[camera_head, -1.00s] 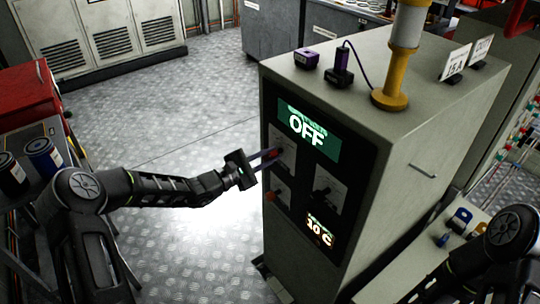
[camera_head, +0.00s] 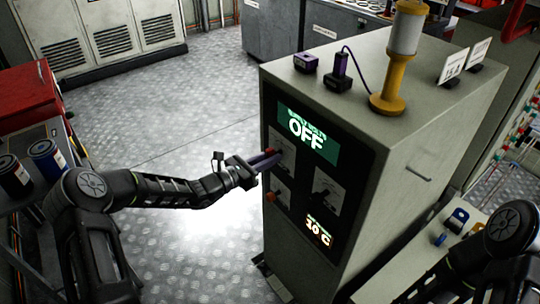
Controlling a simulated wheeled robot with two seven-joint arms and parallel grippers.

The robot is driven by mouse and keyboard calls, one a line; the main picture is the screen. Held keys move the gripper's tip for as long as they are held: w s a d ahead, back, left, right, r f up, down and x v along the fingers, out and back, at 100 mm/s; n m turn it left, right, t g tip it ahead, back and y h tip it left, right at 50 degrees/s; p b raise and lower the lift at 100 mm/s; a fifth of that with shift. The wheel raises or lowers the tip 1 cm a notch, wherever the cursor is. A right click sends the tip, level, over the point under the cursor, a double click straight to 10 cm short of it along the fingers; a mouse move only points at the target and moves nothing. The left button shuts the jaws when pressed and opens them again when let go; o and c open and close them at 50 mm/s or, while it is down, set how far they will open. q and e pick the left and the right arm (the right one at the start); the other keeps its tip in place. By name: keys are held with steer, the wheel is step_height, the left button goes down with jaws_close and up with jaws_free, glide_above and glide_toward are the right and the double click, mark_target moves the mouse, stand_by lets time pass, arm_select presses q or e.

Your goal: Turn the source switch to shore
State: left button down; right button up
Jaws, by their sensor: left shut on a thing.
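A grey cabinet (camera_head: 385,170) stands right of centre with a dark control panel on its left-facing front. A green display (camera_head: 307,130) on the panel reads OFF, and a smaller display (camera_head: 318,231) reads what looks like 30 C. My left gripper (camera_head: 272,158) is at the panel's upper left switch plate (camera_head: 284,150), shut on a small red-tipped knob there that the fingers mostly hide. A second plate with a dark switch (camera_head: 325,190) sits to the right, and a red knob (camera_head: 271,196) below. The switch labels are too small to read. My right gripper is out of view.
Cans (camera_head: 46,158) and a red box (camera_head: 30,95) are at the left. The floor (camera_head: 150,235) between is clear.

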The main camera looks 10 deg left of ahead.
arm_select(q)
steer(key=n+p, duration=0.1)
steer(key=n, duration=0.2)
steer(key=shift+r+n, duration=0.1)
steer(key=shift+n, duration=0.3)
steer(key=n+p, duration=0.1)
steer(key=n, duration=0.3)
stand_by(0.3)
steer(key=c, duration=1.4)
jaws_free()
steer(key=shift+o, duration=0.2)
steer(key=shift+a, duration=0.1)
steer(key=v, duration=0.7)
steer(key=shift+s+b, duration=0.3)
steer(key=shift+b, duration=0.1)
steer(key=shift+a, duration=0.15)
